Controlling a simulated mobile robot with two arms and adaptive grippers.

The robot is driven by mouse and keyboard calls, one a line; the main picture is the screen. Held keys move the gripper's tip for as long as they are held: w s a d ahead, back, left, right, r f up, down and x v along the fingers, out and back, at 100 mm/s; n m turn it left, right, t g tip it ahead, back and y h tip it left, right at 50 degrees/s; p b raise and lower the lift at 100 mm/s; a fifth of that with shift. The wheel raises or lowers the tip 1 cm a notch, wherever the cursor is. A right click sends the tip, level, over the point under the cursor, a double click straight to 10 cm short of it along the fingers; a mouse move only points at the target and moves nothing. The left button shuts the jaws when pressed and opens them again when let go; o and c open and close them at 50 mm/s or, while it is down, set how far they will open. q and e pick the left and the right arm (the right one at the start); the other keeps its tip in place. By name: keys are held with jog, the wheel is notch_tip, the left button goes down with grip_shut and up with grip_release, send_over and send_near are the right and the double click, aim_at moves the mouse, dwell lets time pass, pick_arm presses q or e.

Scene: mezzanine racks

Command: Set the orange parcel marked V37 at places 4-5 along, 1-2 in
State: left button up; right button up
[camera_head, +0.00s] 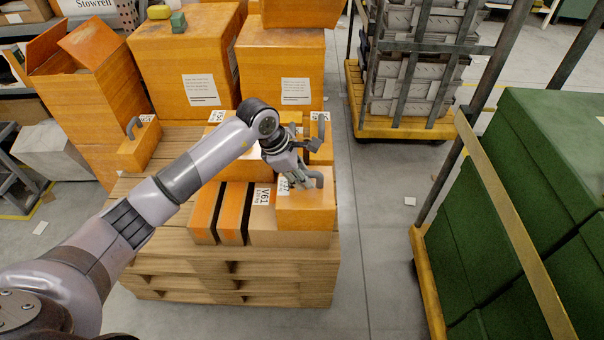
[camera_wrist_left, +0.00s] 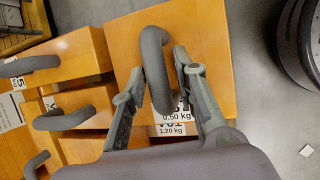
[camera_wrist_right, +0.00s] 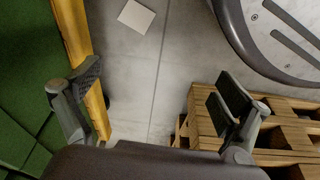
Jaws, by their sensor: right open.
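The orange parcel (camera_head: 306,212) has a dark handle on top and a white label that is partly hidden and seems to read V37. It is over the front right boxes of the wooden pallet stack; I cannot tell whether it touches them. In the left wrist view the parcel (camera_wrist_left: 205,60) fills the middle. My left gripper (camera_head: 300,178) has its fingers close on both sides of the handle, seemingly shut on it; its fingertips also show in the left wrist view (camera_wrist_left: 158,62). My right gripper (camera_wrist_right: 155,95) is open and empty above the floor.
The pallet (camera_head: 235,275) carries a V61 box (camera_head: 262,222), a small handled parcel (camera_head: 140,147) and large orange boxes (camera_head: 185,65). A cage trolley (camera_head: 430,285) with green boxes (camera_head: 545,200) stands at right. Bare floor lies between pallet and trolley.

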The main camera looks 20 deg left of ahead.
pick_arm(q)
jog(key=shift+o, duration=0.6)
pick_arm(e)
jog(key=shift+s+f, duration=0.15)
jog(key=shift+s, duration=0.05)
pick_arm(q)
jog(key=p+v, duration=0.1)
jog(key=v, duration=1.1)
pick_arm(e)
jog(key=f, duration=0.1)
jog(key=s+f, duration=0.1)
jog(key=f, duration=0.1)
jog(key=shift+s+d, duration=0.2)
jog(key=shift+s, duration=0.1)
